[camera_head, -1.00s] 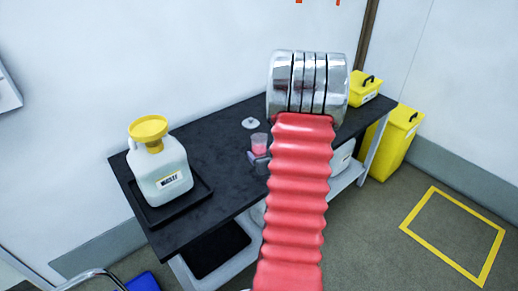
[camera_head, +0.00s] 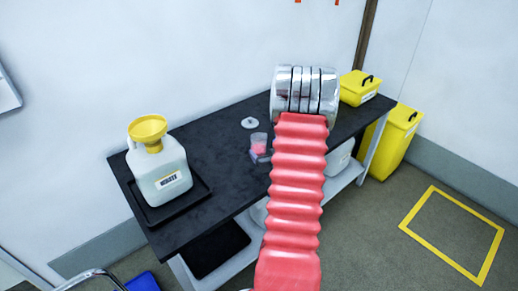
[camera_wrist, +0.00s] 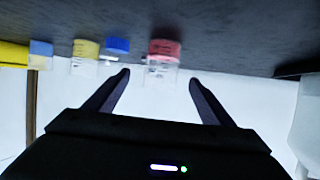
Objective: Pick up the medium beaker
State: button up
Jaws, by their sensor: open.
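A clear beaker with pink-red contents (camera_head: 258,145) stands on the black bench, just left of my arm. In the wrist view the picture is upside down, and the beaker (camera_wrist: 163,62) hangs from the dark bench top, ahead of my fingertips and roughly between them. My gripper (camera_wrist: 159,78) is open, one finger on each side, and nothing is held. In the head view my arm hides most of the gripper. Whether this is the medium beaker cannot be told by size alone.
A white waste jug (camera_head: 160,175) with a yellow funnel stands in a black tray at left. A yellow container (camera_head: 360,88) stands at the right end.

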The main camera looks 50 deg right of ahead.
aim_at(262, 148)
jog(key=shift+x, duration=1.85)
jog(key=shift+r+x, duration=0.1)
jog(key=shift+x, duration=1.2)
jog(key=shift+r+x, duration=0.15)
jog(key=shift+x, duration=1.1)
jog(key=shift+w, duration=0.15)
jog(key=shift+a, duration=0.1)
jog(key=shift+c, duration=0.2)
jog(key=c, duration=1.2)
